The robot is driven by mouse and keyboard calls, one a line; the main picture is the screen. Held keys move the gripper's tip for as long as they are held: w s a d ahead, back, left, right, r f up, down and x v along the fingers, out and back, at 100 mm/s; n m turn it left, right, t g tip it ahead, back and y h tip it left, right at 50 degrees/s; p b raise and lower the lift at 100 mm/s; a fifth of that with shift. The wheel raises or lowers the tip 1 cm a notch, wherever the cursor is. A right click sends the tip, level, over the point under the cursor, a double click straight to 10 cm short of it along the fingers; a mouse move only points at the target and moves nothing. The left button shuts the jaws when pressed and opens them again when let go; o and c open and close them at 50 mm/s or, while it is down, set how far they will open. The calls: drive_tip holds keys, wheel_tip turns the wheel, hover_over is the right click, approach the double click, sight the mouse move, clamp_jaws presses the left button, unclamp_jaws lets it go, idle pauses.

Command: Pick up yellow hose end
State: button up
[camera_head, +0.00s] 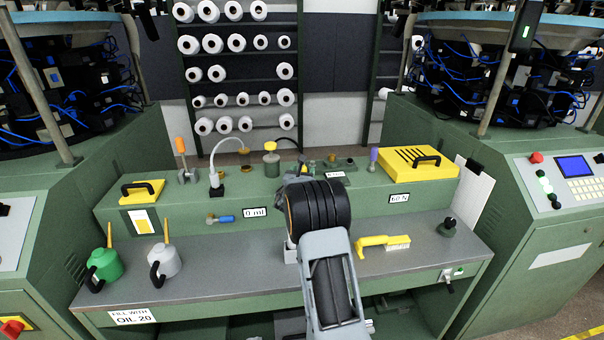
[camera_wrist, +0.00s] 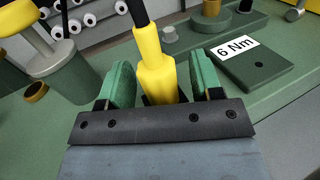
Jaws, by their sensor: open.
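The yellow hose end (camera_wrist: 154,68) stands between the two green fingers of my gripper (camera_wrist: 158,78) in the wrist view. A black hose runs up from its top. The fingers are apart, with a narrow gap visible on each side of the yellow body; its lower part is hidden behind my gripper's dark front plate. In the head view my arm reaches over the bench to the raised green ledge, and it hides the hose end and most of the gripper.
A yellow-capped green container (camera_head: 271,162) stands left of my gripper. A 6 Nm block (camera_wrist: 258,62) is at right. A yellow-lidded box (camera_head: 418,164) is further right on the ledge. A yellow tool (camera_head: 384,242) and two oil cans (camera_head: 105,264) (camera_head: 165,261) rest on the grey worktop (camera_head: 225,275).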

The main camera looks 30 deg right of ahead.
drive_tip(key=c, duration=1)
drive_tip(key=shift+r, duration=0.1)
